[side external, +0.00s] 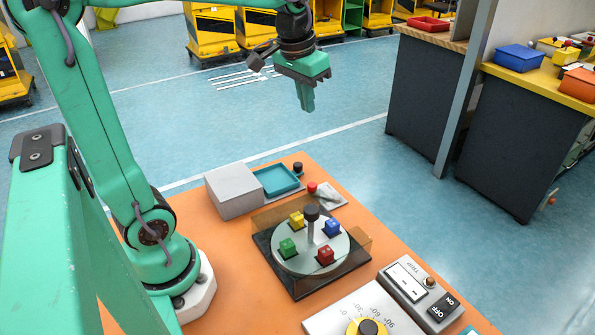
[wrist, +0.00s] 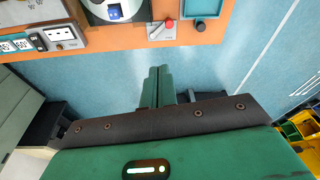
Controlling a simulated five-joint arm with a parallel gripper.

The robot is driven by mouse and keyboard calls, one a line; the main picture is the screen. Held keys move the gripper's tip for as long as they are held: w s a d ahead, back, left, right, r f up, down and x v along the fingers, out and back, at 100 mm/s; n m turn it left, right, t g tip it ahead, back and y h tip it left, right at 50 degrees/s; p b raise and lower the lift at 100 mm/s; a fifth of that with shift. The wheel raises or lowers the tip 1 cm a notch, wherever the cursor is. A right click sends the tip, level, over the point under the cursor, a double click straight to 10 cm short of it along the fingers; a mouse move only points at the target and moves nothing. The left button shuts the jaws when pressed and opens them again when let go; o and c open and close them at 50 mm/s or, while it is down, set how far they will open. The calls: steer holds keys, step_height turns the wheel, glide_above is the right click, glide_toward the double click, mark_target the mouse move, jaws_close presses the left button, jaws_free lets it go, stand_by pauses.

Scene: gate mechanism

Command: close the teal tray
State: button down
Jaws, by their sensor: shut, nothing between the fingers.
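The teal tray (side external: 277,180) sticks out of the right side of a grey box (side external: 234,191) at the far side of the orange table. The tray is open and looks empty. A dark round knob (side external: 298,167) stands at its outer end. In the wrist view the tray (wrist: 201,7) is at the top edge, cut off, with its knob (wrist: 200,26) just below. My gripper (side external: 307,106) is shut and empty, pointing down, high above and beyond the tray. Its closed fingers (wrist: 160,72) show in the middle of the wrist view, apart from tray and knob.
A red-tipped lever (side external: 313,187) on a grey plate stands close beside the tray. Nearer is a turntable (side external: 309,250) with coloured blocks and a central post, partly ringed by brown see-through panels. A dial panel (side external: 362,313) and switch box (side external: 421,294) are at the front. The air around my gripper is clear.

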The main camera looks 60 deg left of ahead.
steer(key=w+a+f+n+g, duration=0.25)
steer(key=w+a+f, duration=0.25)
steer(key=w+a, duration=0.4)
steer(key=w+a+f+g+h, duration=0.1)
steer(key=w+a+f+g, duration=0.1)
steer(key=w+a+f, duration=0.4)
steer(key=a+f+n, duration=0.1)
steer(key=a+f, duration=0.2)
steer(key=f, duration=0.2)
steer(key=shift+f+h, duration=0.2)
steer(key=shift+h, duration=0.1)
steer(key=shift+f+g, duration=0.1)
steer(key=shift+g, duration=0.15)
steer(key=x, duration=1)
steer(key=shift+s+d, duration=0.2)
steer(key=shift+s, duration=0.05)
steer(key=shift+s+d, duration=0.35)
steer(key=shift+s, duration=0.35)
steer(key=shift+s+d, duration=0.4)
steer(key=shift+s, duration=0.35)
steer(key=shift+s, duration=0.1)
